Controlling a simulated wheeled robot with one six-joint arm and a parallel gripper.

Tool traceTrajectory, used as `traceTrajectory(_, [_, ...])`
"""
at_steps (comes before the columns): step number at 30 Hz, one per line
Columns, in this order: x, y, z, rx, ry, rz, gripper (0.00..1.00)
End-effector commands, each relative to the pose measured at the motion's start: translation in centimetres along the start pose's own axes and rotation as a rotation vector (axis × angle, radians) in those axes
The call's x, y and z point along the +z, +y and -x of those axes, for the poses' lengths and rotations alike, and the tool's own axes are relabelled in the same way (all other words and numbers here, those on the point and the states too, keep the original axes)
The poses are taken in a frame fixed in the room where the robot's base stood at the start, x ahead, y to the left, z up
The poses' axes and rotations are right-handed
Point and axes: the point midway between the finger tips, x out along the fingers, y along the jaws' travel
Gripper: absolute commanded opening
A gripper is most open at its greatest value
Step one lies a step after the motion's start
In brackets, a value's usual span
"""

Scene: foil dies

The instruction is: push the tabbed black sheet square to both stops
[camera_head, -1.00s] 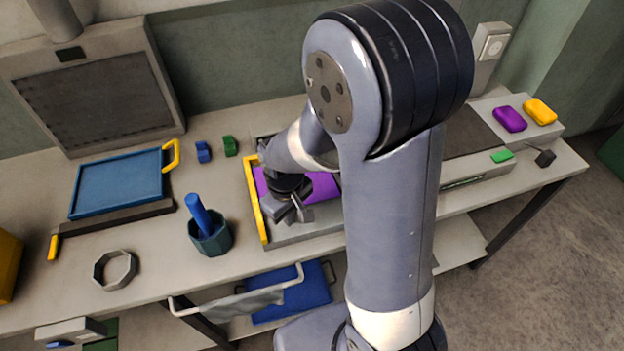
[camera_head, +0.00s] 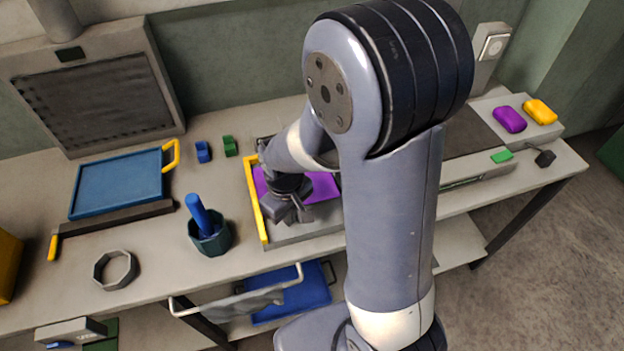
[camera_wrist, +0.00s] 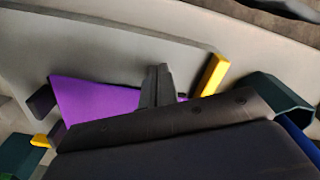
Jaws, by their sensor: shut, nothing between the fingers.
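A purple sheet (camera_head: 322,185) lies on a pale grey bed beside a yellow bar (camera_head: 255,200) on its left. In the wrist view the purple sheet (camera_wrist: 95,100) lies beyond my gripper body, with the yellow bar (camera_wrist: 213,75) to its right. I see no sheet here that is clearly black with a tab; a dark flat area (camera_head: 470,137) shows behind my arm on the right. My gripper (camera_head: 298,213) is shut and empty, low over the bed near the yellow bar. Its fingers (camera_wrist: 158,87) overlap the sheet's edge in the wrist view; contact cannot be told. My arm hides part of the bed.
A dark green cup (camera_head: 210,240) with a blue handle and a grey ring (camera_head: 115,270) stand to the left. A blue tray (camera_head: 115,185) lies further left. Blue and green blocks sit behind. Purple and yellow pieces (camera_head: 510,119) lie far right.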

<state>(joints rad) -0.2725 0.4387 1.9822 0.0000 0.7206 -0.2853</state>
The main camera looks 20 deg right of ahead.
Motion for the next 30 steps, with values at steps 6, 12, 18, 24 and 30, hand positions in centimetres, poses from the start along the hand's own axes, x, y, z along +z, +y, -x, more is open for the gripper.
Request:
traceTrajectory(6, [0.00, 0.00, 0.00, 0.000, 0.000, 0.000, 0.00])
traceTrajectory(12, [0.00, 0.00, 0.00, 0.000, 0.000, 0.000, 0.00])
traceTrajectory(18, [0.00, 0.00, -0.10, 0.000, 0.000, 0.000, 0.00])
traceTrajectory(24, [0.00, 0.00, -0.50, 0.000, 0.000, 0.000, 0.00])
traceTrajectory(30, [0.00, 0.00, -0.91, 0.000, 0.000, 0.000, 0.00])
